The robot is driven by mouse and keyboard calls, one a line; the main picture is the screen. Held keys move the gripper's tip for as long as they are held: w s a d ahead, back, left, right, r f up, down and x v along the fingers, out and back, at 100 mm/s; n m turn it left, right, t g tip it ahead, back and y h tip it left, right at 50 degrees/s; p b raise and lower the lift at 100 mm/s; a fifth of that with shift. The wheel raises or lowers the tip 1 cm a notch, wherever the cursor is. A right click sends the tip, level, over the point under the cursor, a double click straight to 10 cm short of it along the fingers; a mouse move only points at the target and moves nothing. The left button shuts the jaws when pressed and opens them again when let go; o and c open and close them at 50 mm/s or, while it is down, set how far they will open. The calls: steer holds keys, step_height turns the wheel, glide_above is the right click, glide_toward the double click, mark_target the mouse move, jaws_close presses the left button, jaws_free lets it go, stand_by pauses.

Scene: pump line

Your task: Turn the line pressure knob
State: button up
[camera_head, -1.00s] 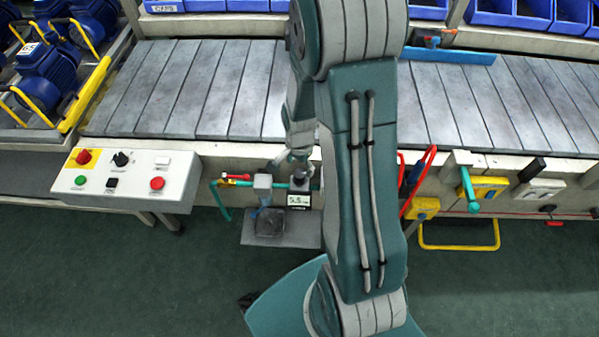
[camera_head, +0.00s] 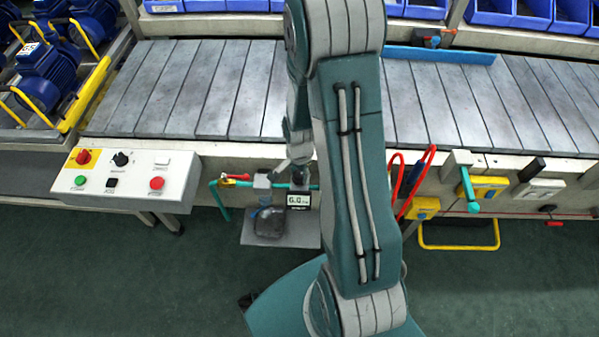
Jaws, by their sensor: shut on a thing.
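The pressure unit with a small digital display (camera_head: 299,200) hangs on the teal air line at the front of the conveyor. The display seems to read 6.0. A dark round cap (camera_head: 300,181) sits above the display; it looks like the line pressure knob and is partly covered by my gripper. My gripper (camera_head: 290,164) reaches down from behind my arm to the top of this unit, shut on what appears to be the knob. The fingertips are small and their exact contact is hard to see. A grey block (camera_head: 262,181) stands just left of the unit.
A red-and-yellow lever (camera_head: 235,179) is on the pipe to the left. A white control box (camera_head: 125,178) with buttons stands farther left. Red handles (camera_head: 418,180) and a teal-handled valve (camera_head: 467,185) are right of my arm.

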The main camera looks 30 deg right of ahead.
mark_target(299, 173)
steer(key=shift+w+m, duration=0.1)
steer(key=shift+m, duration=1.4)
steer(key=o, duration=1.2)
steer(key=shift+c, duration=0.2)
step_height(299, 173, up, 12)
steer(key=shift+f, duration=0.1)
